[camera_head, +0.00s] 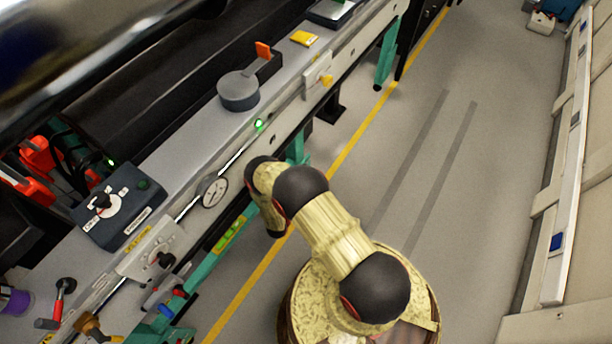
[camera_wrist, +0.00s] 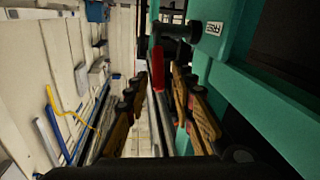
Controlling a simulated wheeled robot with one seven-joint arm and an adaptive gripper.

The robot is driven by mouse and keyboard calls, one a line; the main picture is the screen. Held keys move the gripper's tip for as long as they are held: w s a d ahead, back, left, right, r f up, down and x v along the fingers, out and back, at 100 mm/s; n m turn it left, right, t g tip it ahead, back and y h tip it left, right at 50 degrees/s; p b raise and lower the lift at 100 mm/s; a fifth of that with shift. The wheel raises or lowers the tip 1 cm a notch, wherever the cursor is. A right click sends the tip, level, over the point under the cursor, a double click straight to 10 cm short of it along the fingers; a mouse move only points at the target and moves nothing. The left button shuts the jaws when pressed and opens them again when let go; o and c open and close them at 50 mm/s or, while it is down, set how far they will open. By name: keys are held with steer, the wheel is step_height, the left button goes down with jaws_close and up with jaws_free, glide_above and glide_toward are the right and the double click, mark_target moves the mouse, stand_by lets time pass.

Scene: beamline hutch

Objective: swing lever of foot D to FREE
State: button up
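In the wrist view a red lever handle (camera_wrist: 158,76) hangs from a dark pivot (camera_wrist: 174,32) on a teal post (camera_wrist: 230,75). A small white label (camera_wrist: 214,28), seen upside down and apparently reading FREE, is beside the pivot. My gripper (camera_wrist: 160,84) is open, with one brown finger on each side of the red handle. The handle appears between the fingers; I cannot tell whether either touches it or how deep it sits. No foot letter D is readable. In the head view my arm hides the gripper and lever.
A grey bench rail (camera_head: 190,150) with a round gauge (camera_head: 215,191), a dark control box (camera_head: 120,205) and knobs runs diagonally at left. Teal legs (camera_head: 387,52) stand under it. A yellow floor line (camera_head: 355,140) runs alongside.

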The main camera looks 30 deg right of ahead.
stand_by(0.3)
steer(key=shift+r, duration=5)
